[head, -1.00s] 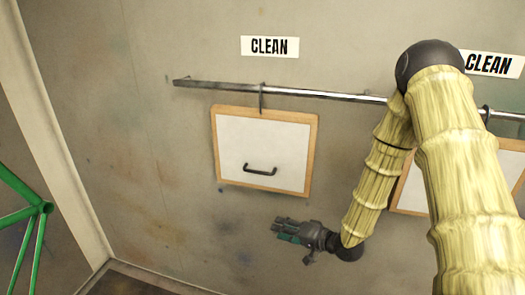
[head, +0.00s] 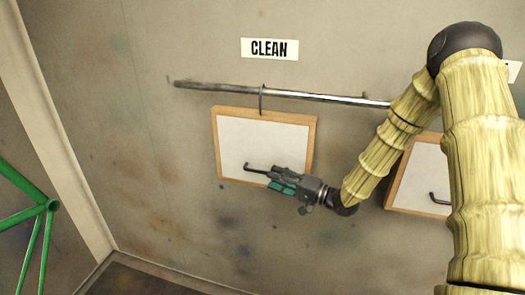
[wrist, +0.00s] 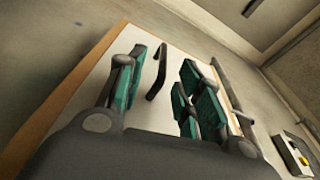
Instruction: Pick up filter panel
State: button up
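The filter panel (head: 262,135) is a white square board with a wooden frame, hung by a hook from the metal rail under a "CLEAN" sign. It has a dark bar handle (head: 254,169) on its lower part, partly hidden by my gripper (head: 268,176) in the head view. In the wrist view the panel (wrist: 168,112) lies ahead, and its handle (wrist: 156,75) appears between the two spread green-padded fingers of my gripper (wrist: 157,92). The gripper is open and holds nothing. I cannot tell whether a finger touches the handle.
A second framed panel (head: 420,170) with a handle hangs to the right, partly behind my arm. The rail (head: 320,97) runs above both. A green metal frame (head: 38,209) stands at the far left. The wall between the green frame and the panel is clear.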

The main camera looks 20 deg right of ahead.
aim_at(264, 173)
jog(key=p+x, duration=0.2)
jog(key=x, duration=0.1)
jog(key=p+x, duration=0.1)
jog(key=x, duration=0.1)
jog(key=shift+w+r, duration=0.1)
jog(key=shift+r, duration=0.15)
grip_shut()
